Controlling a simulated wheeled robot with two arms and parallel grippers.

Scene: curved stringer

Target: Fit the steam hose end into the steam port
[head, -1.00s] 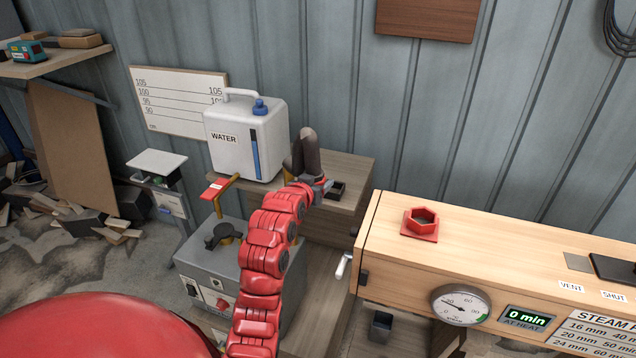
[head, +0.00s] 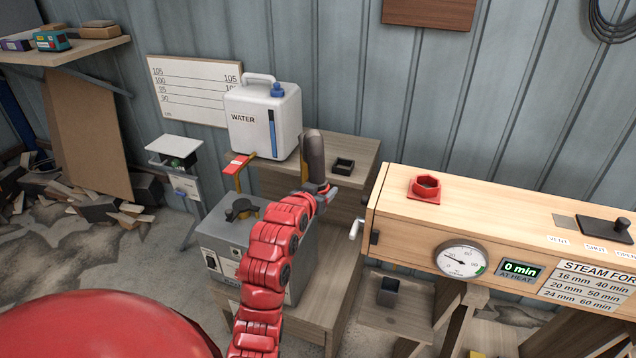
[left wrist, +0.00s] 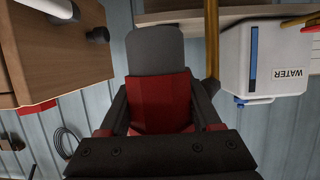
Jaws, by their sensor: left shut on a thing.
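The steam port is a red hexagonal collar on a square red flange (head: 426,188), on top of the wooden steam box (head: 520,225) near its left end. My left gripper (head: 318,192) is shut on the steam hose end (head: 314,155), whose dark grey part points upward. In the left wrist view the hose end (left wrist: 155,55) shows as a grey cylinder above a red block, between the fingers of my left gripper (left wrist: 155,105). The hose end is left of the port and apart from it. My right gripper is not in view.
A white water jug (head: 263,118) stands on a wooden stand behind the gripper, by a small black tray (head: 343,167). A grey boiler (head: 225,235) with a yellow pipe is left of my arm.

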